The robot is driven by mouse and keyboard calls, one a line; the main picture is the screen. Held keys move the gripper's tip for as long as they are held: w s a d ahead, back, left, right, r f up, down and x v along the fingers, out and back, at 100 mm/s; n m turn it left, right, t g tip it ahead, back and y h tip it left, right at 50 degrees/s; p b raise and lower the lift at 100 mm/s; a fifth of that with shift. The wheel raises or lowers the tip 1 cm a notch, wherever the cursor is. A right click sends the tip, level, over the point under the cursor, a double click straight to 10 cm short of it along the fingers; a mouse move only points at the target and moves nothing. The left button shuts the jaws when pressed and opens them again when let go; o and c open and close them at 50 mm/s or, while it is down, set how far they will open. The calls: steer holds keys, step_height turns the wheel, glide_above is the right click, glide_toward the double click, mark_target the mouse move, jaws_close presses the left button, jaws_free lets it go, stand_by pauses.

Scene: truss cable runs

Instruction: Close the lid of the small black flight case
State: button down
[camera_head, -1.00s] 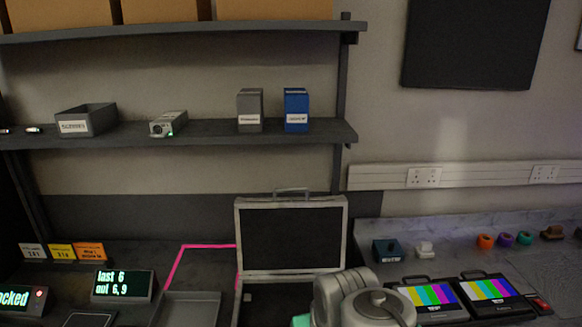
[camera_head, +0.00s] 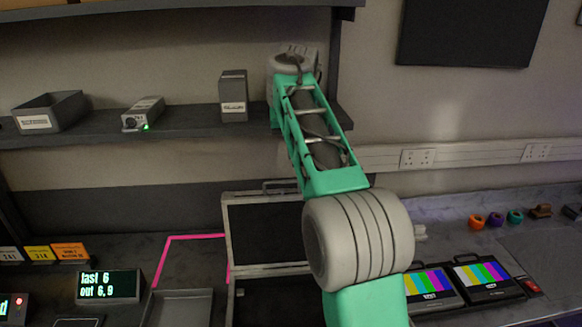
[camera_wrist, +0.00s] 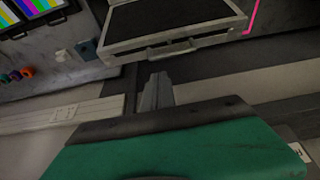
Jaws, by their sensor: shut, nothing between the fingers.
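The small black flight case (camera_head: 255,235) stands on the bench with its lid open and raised, black inside with a pale metal rim. My arm covers its right part in the head view. In the wrist view the lid (camera_wrist: 165,18) is at the top, with its handle (camera_wrist: 172,50) on the near edge. My gripper (camera_wrist: 157,76) shows there as narrow grey fingers, shut and empty, pointing toward the lid's handle edge and apart from it in the picture. In the head view the fingers are hidden by my arm, whose far end is near the shelf.
A shelf (camera_head: 75,128) close to my arm holds a grey bin (camera_head: 48,114), a small device (camera_head: 143,113) and a grey box (camera_head: 233,96). Two colour-bar monitors (camera_head: 480,282) lie right of the case. A pink outline (camera_head: 195,237) and grey tray (camera_head: 180,308) lie to its left.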

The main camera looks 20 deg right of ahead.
steer(key=x, duration=0.6)
steer(key=w+x, duration=0.1)
steer(key=x, duration=0.3)
steer(key=shift+r, duration=0.1)
